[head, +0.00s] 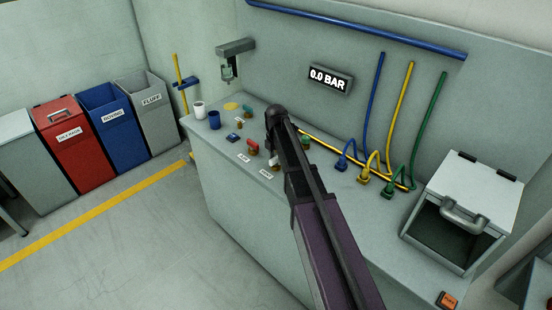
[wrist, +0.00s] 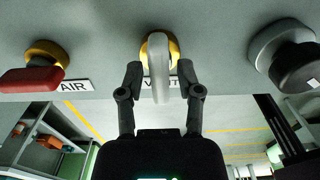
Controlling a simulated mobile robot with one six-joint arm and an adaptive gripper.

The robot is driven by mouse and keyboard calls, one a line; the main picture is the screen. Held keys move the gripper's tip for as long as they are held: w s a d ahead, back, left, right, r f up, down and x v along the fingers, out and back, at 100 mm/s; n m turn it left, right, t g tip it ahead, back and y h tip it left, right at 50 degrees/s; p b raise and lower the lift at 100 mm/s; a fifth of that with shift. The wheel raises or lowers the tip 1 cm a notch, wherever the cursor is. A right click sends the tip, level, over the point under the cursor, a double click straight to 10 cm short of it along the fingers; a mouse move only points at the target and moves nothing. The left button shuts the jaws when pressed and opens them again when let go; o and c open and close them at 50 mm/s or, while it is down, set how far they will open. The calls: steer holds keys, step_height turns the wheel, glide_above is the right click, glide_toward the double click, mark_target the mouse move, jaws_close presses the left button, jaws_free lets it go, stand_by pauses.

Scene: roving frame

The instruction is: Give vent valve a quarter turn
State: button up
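The vent valve shows in the wrist view with a pale lever handle (wrist: 158,82) on a yellow base (wrist: 146,48). The handle runs straight toward my gripper and partly covers the VENT label (wrist: 148,83). My gripper (wrist: 160,76) is open, with one finger on each side of the handle and a visible gap on both sides. In the head view my arm hides the gripper; a pale part of the vent valve (head: 274,160) shows just left of the arm.
The red-handled AIR valve (wrist: 32,78) is left of the vent valve, and a dark round knob (wrist: 295,68) is to its right. The wall display (head: 328,79) reads 0.0 BAR. Coloured hoses (head: 376,165) and an open-fronted box (head: 450,240) stand right of my arm.

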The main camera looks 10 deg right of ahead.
jaws_close()
steer(key=shift+m, duration=0.4)
steer(key=m, duration=0.6)
steer(key=shift+m, duration=0.4)
steer(key=m, duration=0.5)
steer(key=shift+m, duration=0.3)
steer(key=m, duration=0.4)
steer(key=shift+a+m, duration=0.1)
steer(key=shift+m, duration=0.3)
